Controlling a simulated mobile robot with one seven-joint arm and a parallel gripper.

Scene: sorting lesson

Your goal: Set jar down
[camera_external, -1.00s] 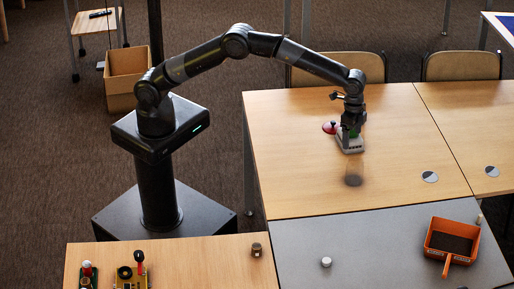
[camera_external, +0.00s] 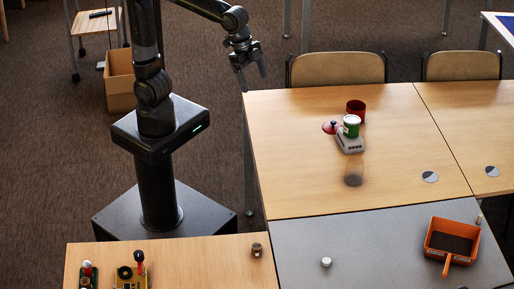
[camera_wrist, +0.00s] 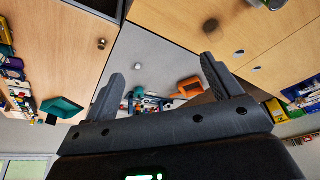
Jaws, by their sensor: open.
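My gripper (camera_external: 248,78) is open and empty, in the air beyond the table's left edge, well apart from the jar. In the wrist view its two spread fingers (camera_wrist: 160,85) have nothing between them. The jar cannot be made out clearly in the wrist view.
A dark red cup (camera_external: 356,108) stands behind the scale and a red lid-like piece (camera_external: 331,127) lies to its left. An orange dustpan (camera_external: 451,240) lies on the grey table. The wooden table's left part is clear.

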